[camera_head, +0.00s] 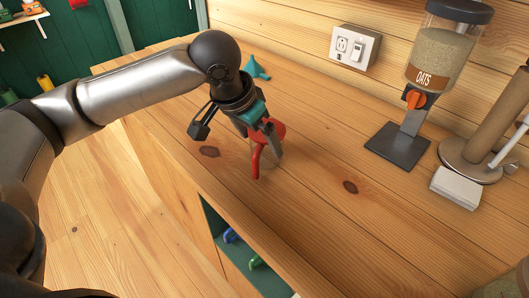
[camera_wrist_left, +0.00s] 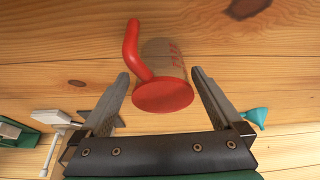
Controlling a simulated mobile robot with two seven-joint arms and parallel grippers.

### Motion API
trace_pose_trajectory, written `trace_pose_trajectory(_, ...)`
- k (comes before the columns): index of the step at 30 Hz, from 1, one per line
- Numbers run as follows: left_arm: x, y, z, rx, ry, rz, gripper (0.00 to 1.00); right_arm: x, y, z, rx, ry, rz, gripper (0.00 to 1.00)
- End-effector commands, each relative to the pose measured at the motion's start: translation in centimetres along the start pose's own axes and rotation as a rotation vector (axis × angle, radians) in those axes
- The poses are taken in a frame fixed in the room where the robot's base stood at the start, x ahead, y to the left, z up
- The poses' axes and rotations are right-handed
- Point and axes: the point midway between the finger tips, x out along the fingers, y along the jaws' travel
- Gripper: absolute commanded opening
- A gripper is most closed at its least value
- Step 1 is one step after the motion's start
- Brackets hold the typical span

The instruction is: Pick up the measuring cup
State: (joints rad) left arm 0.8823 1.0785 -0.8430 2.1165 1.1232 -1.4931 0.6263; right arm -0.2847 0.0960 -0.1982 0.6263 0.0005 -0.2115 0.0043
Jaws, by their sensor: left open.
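In the left wrist view, the cup (camera_wrist_left: 163,96) shows a round red end, a red curved handle and a see-through body with red marks. My left gripper, also in the wrist view (camera_wrist_left: 160,73), is open. My right gripper is in neither view.
A teal funnel (camera_head: 257,69) lies on the counter behind my left gripper. An oats dispenser (camera_head: 408,130) and a paper-towel-like stand (camera_head: 470,160) stand at the right. An outlet (camera_head: 354,47) is on the wall. The counter's front edge is near, above an open shelf (camera_head: 240,250). The middle counter is clear.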

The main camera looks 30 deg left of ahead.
Motion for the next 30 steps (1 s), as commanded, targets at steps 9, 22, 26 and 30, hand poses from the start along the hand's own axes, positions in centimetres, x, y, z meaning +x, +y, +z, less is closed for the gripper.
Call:
trace_pose_trajectory(9,3.5,-0.1,0.0,0.0,0.0,-0.001,1.0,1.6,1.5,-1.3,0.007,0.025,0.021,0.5)
trace_pose_trajectory(22,3.4,-0.1,0.0,0.0,0.0,0.0,0.67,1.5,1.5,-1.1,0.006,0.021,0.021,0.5)
trace_pose_trajectory(26,3.4,-0.1,0.0,0.0,0.0,0.0,0.53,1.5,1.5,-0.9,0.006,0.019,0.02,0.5)
trace_pose_trajectory(30,3.4,-0.1,0.0,0.0,0.0,0.0,0.37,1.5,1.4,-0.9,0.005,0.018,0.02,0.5)
